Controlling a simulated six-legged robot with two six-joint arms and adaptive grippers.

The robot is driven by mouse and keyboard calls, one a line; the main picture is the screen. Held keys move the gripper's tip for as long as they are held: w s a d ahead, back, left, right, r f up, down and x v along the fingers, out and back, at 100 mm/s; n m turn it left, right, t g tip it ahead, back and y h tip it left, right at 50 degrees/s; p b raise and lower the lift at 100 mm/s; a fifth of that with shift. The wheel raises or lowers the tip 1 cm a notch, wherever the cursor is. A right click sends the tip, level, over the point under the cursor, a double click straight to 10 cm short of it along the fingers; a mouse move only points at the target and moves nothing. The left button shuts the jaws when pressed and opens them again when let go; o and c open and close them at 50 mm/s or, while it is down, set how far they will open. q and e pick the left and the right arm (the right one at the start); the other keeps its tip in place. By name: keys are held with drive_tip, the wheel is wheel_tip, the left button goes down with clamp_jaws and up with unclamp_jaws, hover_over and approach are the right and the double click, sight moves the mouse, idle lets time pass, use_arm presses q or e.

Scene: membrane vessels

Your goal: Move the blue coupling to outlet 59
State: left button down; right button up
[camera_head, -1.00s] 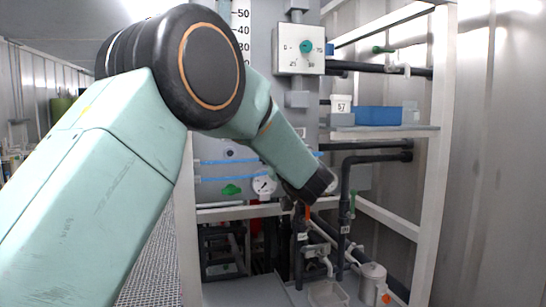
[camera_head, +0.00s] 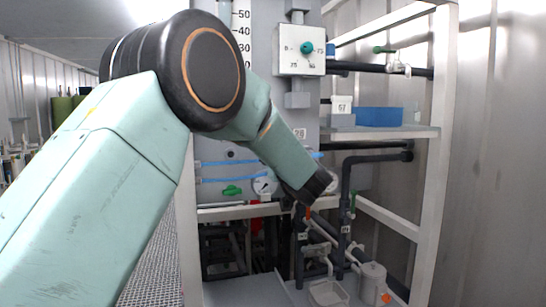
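My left arm comes in from the left and reaches across the middle, its dark wrist end pointing down toward the dark pipes under the frame's crossbar. Its gripper fingers are not clearly visible beyond the wrist, so I cannot tell whether they hold anything. My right gripper is not in view. I cannot make out a blue coupling. Small labels are on the dark pipes (camera_head: 345,200) below, too small to read with certainty, and I cannot identify outlet 59.
A white frame (camera_head: 436,170) with a shelf holds a blue bin (camera_head: 379,116) and a white box labelled 57 (camera_head: 341,104). A control box with a green knob (camera_head: 306,48) hangs above.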

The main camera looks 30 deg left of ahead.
use_arm(q)
drive_tip(key=shift+w+a, duration=0.2)
drive_tip(key=c, duration=0.9)
unclamp_jaws()
drive_tip(key=v, duration=1.2)
drive_tip(key=shift+a+f, duration=0.1)
drive_tip(key=shift+s, duration=0.1)
